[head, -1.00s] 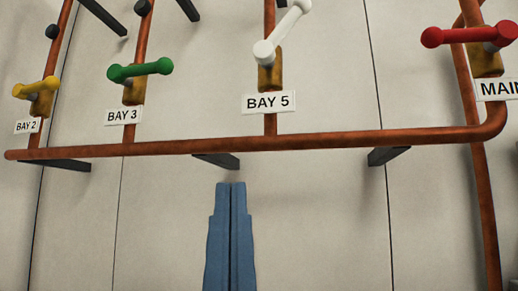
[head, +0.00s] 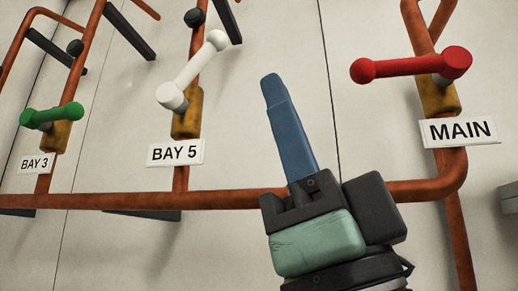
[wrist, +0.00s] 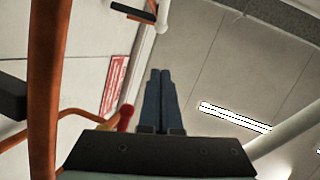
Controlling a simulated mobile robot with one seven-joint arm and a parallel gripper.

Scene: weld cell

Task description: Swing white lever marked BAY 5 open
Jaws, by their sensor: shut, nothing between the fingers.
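The white lever (head: 192,70) is on the copper pipe above the BAY 5 label (head: 175,152) in the head view. It slants up to the right from its thick hub to a rounded end, across the pipe line. My gripper (head: 271,80) is to the right of the lever, apart from it, with its blue fingers together and pointing up. Nothing is between the fingers. In the wrist view the shut fingers (wrist: 160,75) point up the picture, and I cannot identify the BAY 5 lever there for certain.
The red MAIN lever (head: 412,66) is to the right of my gripper. The green BAY 3 lever (head: 52,116) is at the left. A horizontal copper pipe (head: 225,200) runs behind my gripper. Dark brackets (head: 129,32) stick out from the wall. Wall between BAY 5 and MAIN is clear.

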